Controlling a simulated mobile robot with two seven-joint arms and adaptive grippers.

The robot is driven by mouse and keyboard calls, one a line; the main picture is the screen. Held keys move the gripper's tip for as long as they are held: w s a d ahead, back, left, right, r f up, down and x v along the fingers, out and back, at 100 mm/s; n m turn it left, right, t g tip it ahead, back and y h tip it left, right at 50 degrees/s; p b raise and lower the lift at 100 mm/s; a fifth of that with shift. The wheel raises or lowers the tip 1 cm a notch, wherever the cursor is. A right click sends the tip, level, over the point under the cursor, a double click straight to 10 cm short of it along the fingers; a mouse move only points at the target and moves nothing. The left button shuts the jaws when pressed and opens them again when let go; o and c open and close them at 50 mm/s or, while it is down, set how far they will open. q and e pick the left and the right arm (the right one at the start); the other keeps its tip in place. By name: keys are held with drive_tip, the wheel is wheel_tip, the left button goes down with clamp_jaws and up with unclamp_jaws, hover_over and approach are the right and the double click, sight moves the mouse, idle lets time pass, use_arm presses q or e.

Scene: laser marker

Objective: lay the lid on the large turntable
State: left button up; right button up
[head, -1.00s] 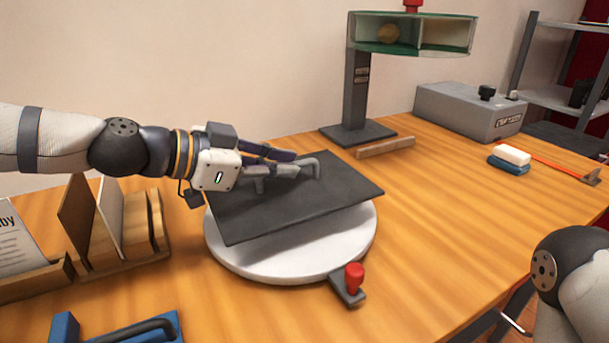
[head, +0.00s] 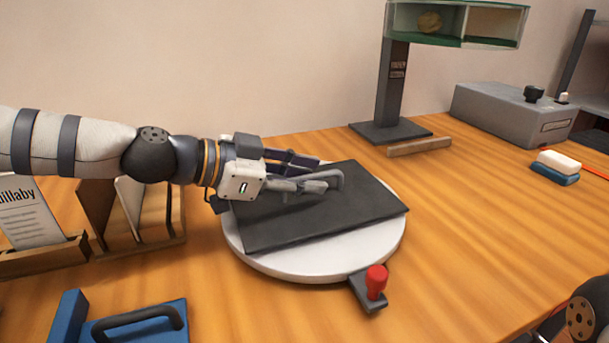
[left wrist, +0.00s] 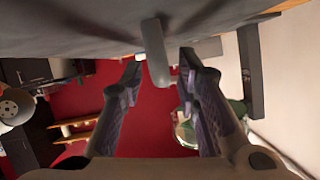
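The lid (head: 335,212) is a flat dark grey plate with a raised bar handle (head: 334,178). It appears to lie flat on the large turntable (head: 270,260), a white round disc, with corners reaching near or past the rim. My left gripper (head: 321,172) is open just above the lid, with its fingers on either side of the handle. In the left wrist view the handle (left wrist: 155,55) stands between the two fingers, with small gaps. The fingers partly hide the handle in the head view. My right gripper is out of view.
A red-knobbed clamp (head: 375,285) sits at the turntable's front. A wooden rack (head: 140,235) stands left, with a blue handled object (head: 145,325) in front. A dark post stand (head: 393,95) and grey box (head: 510,112) stand behind.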

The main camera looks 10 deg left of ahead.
use_arm(q)
drive_tip(key=shift+r, duration=0.3)
drive_tip(key=p+v, duration=0.1)
drive_tip(key=v, duration=0.3)
drive_tip(key=p+v, duration=0.1)
drive_tip(key=v, duration=0.3)
drive_tip(key=p+v, duration=0.1)
drive_tip(key=v, duration=0.3)
drive_tip(key=shift+d+r+p, duration=0.2)
drive_tip(key=shift+r+p, duration=0.05)
drive_tip(key=shift+p, duration=0.1)
drive_tip(key=shift+a+f, duration=0.2)
drive_tip(key=shift+f, duration=0.15)
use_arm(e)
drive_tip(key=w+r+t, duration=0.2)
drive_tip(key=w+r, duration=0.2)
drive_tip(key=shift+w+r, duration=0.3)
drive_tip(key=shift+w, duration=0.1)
